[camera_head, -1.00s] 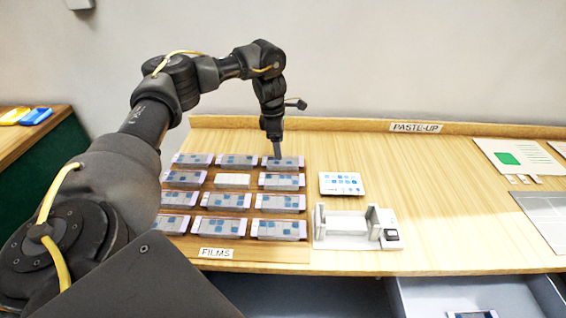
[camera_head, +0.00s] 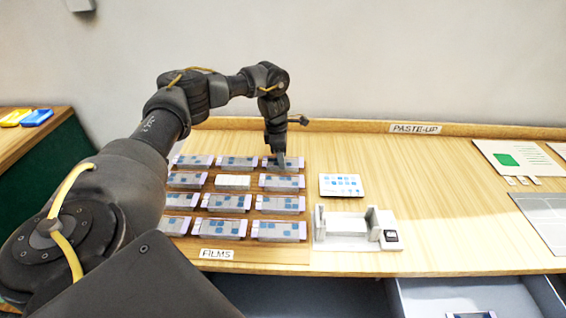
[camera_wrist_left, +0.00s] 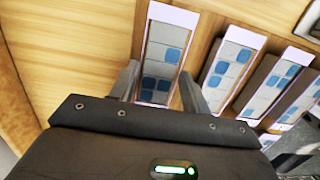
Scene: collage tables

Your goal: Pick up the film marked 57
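Grey films with blue squares and pale lilac ends lie in rows on the films board (camera_head: 285,254). I cannot read a 57 on any of them. My left gripper (camera_head: 281,165) points down at the back-right film (camera_head: 295,165). In the left wrist view the open fingers (camera_wrist_left: 160,90) stand on either side of one film (camera_wrist_left: 165,45), whose near end is hidden by the gripper body. I cannot tell whether the fingers touch it. My right gripper is not in view.
A white block (camera_head: 232,182) lies among the films. To the right are a card with blue squares (camera_head: 341,185) and a grey-white device (camera_head: 345,230). A raised ledge (camera_head: 340,125) runs along the back. The table's middle right is clear.

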